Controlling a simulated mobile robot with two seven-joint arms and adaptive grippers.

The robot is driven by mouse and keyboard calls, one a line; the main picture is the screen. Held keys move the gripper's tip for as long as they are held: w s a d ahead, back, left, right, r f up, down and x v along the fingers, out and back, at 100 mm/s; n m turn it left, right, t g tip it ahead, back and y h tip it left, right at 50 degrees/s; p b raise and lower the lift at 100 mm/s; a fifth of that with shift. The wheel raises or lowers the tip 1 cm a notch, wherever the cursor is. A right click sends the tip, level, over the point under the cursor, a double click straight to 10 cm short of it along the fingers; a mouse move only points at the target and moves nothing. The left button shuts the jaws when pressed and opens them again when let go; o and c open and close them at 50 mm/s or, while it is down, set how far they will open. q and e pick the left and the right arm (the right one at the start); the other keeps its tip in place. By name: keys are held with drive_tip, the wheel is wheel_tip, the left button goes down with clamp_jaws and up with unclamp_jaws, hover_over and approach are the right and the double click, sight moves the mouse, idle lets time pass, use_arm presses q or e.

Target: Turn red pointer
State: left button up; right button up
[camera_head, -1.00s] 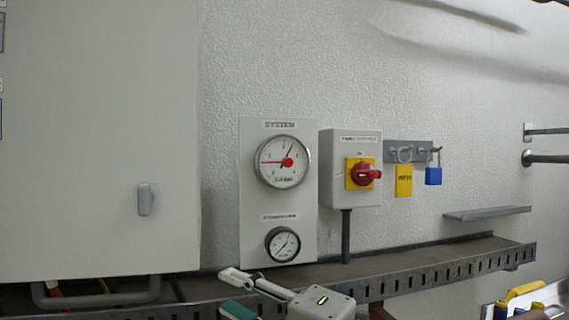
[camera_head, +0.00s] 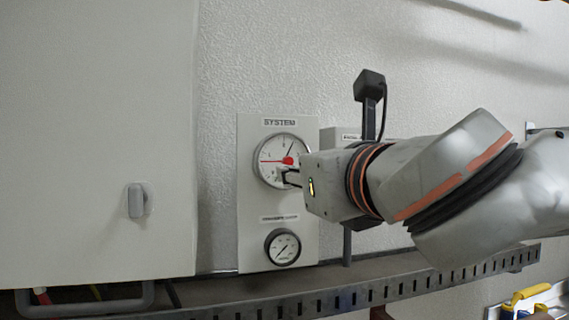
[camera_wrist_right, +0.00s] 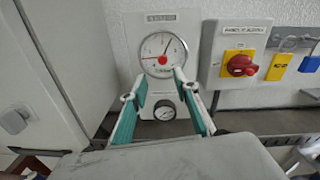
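The SYSTEM gauge (camera_head: 264,150) is a round white dial on a light panel. Its red pointer (camera_head: 288,160) has a round red hub, with the red line running left across the dial. A thin black needle points up and right. The dial also shows in the right wrist view (camera_wrist_right: 150,45), with the red hub (camera_wrist_right: 163,60) between my fingertips. My right gripper (camera_head: 286,176) is in front of the dial's lower right, fingers apart and empty. In the right wrist view its teal-padded fingers (camera_wrist_right: 159,80) straddle the lower dial; contact cannot be told. My left gripper is out of view.
A smaller gauge (camera_head: 283,247) sits below. Right of the panel is a switch box with a red rotary switch (camera_wrist_right: 240,65), then yellow (camera_wrist_right: 278,67) and blue padlocks (camera_wrist_right: 310,64). A perforated metal tray (camera_head: 420,282) runs underneath. A cabinet (camera_head: 95,130) stands left.

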sight(290, 162)
drive_tip(key=x, duration=0.5)
drive_tip(key=r+x, duration=0.1)
drive_tip(key=x, duration=0.1)
drive_tip(key=shift+w+d+p, duration=0.2)
drive_tip(key=shift+w+p, duration=0.15)
drive_tip(key=shift+p, duration=0.05)
clamp_jaws()
